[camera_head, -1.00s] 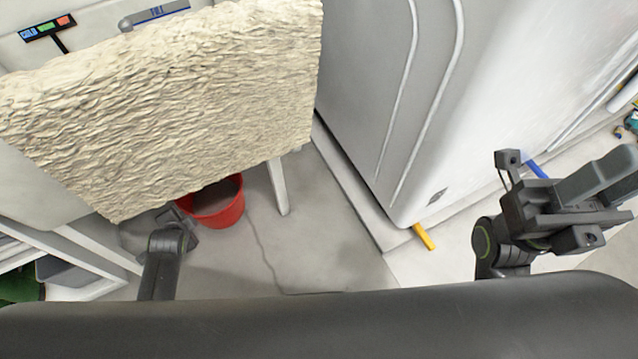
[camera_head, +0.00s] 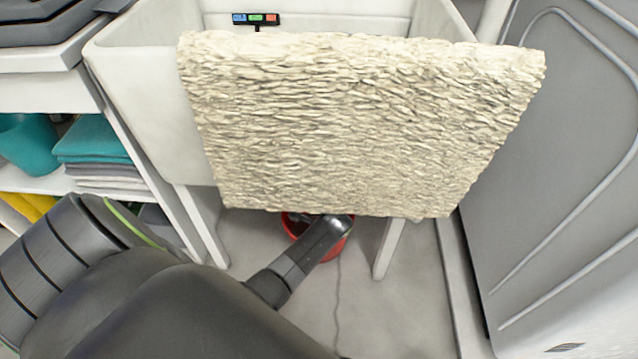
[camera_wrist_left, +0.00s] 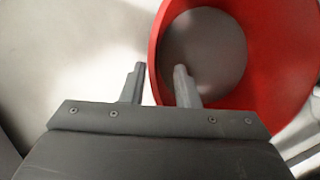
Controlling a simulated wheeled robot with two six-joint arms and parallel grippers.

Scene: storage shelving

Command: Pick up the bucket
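The red bucket (camera_head: 337,249) stands on the floor under the sink, partly hidden by the hanging towel and my left arm. In the left wrist view the bucket (camera_wrist_left: 285,85) fills the upper right, and its grey bottom shows inside. My left gripper (camera_wrist_left: 158,76) is open. Its right finger overlaps the bucket's inside and its left finger is outside, with the left edge of the red wall showing between them. Whether the fingers touch the wall cannot be told. My right gripper is not in view.
A cream textured towel (camera_head: 360,120) hangs over the white sink (camera_head: 150,110), above the bucket. A sink leg (camera_head: 389,248) stands right of the bucket. A grey appliance (camera_head: 565,170) is at the right. Shelves with folded teal cloths (camera_head: 92,140) are at the left.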

